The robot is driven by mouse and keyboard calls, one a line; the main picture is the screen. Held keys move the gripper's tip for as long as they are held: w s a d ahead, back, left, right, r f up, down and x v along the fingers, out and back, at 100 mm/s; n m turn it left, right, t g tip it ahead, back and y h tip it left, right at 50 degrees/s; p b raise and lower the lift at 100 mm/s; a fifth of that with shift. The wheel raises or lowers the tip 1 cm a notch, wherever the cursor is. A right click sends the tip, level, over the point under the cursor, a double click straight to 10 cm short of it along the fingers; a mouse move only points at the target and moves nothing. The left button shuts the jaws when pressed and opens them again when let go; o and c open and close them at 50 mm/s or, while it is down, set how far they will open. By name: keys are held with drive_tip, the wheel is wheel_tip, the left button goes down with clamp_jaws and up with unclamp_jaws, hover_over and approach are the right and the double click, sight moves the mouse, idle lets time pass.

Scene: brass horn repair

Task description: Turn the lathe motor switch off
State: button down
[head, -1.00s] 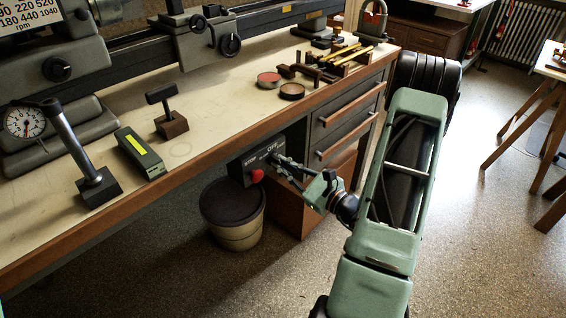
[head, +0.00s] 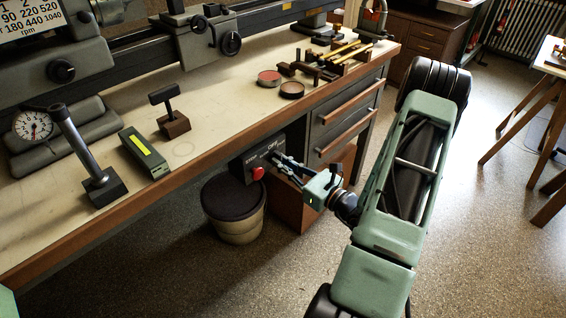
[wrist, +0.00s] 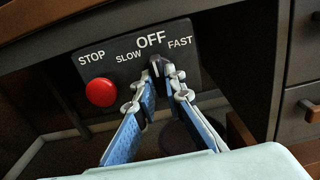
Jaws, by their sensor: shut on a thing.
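The lathe motor switch is a small dark knob (wrist: 157,70) with a white mark, on a black panel (wrist: 107,57) under the bench edge. The panel is lettered STOP, SLOW, OFF and FAST. The white mark appears to point up toward OFF, though the fingers hide part of the knob. My gripper (wrist: 160,78) is shut on the knob, one blue finger on each side. In the head view my gripper (head: 283,163) reaches the panel (head: 247,160) from the right; the knob is hidden there.
A red stop button (wrist: 101,92) sits left of the knob, close to my left finger. The bench front (head: 215,132) overhangs the panel. Drawers (head: 345,115) stand to the right. A dark-topped bin (head: 235,228) stands on the floor below.

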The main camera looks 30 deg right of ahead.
drive_tip(key=c, duration=2)
unclamp_jaws()
drive_tip(key=v, duration=1.2)
